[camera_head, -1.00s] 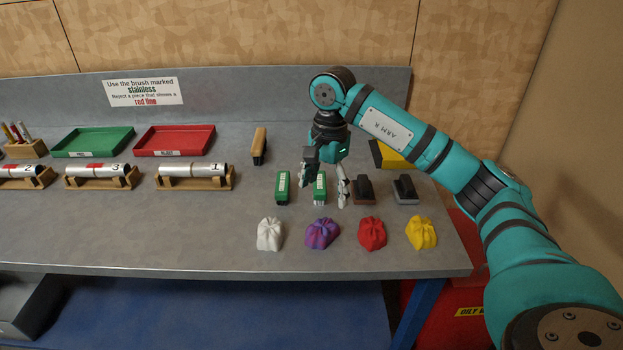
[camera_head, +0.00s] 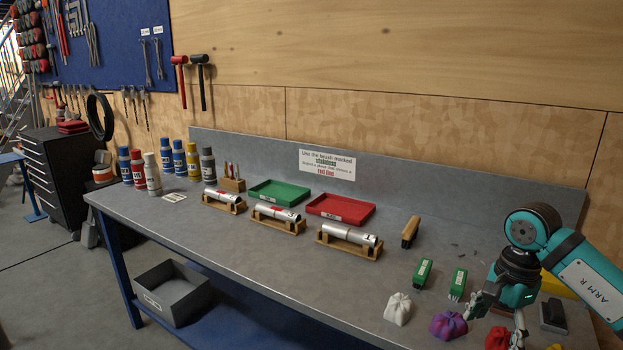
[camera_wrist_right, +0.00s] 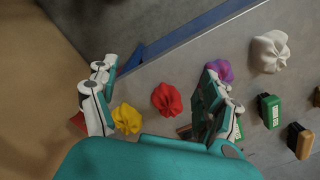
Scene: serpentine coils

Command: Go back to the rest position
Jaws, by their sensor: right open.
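My right gripper (camera_head: 496,322) is at the lower right of the head view, above the bench (camera_head: 290,265), with its fingers apart and nothing between them. It hangs to the right of two green-topped blocks (camera_head: 422,273) (camera_head: 458,284) and partly covers the red cloth (camera_head: 498,339). In the right wrist view the two fingers (camera_wrist_right: 158,98) are spread wide, with the red cloth and the yellow cloth (camera_wrist_right: 127,118) seen in the gap beyond them. My left gripper is in neither view.
White (camera_head: 398,309) and purple (camera_head: 447,325) cloths lie near the front edge. A dark block (camera_head: 553,315) stands right of my gripper. Three tubes on wooden stands (camera_head: 348,241), green (camera_head: 283,193) and red (camera_head: 341,208) trays and several spray cans stand further left. The bench's middle front is clear.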

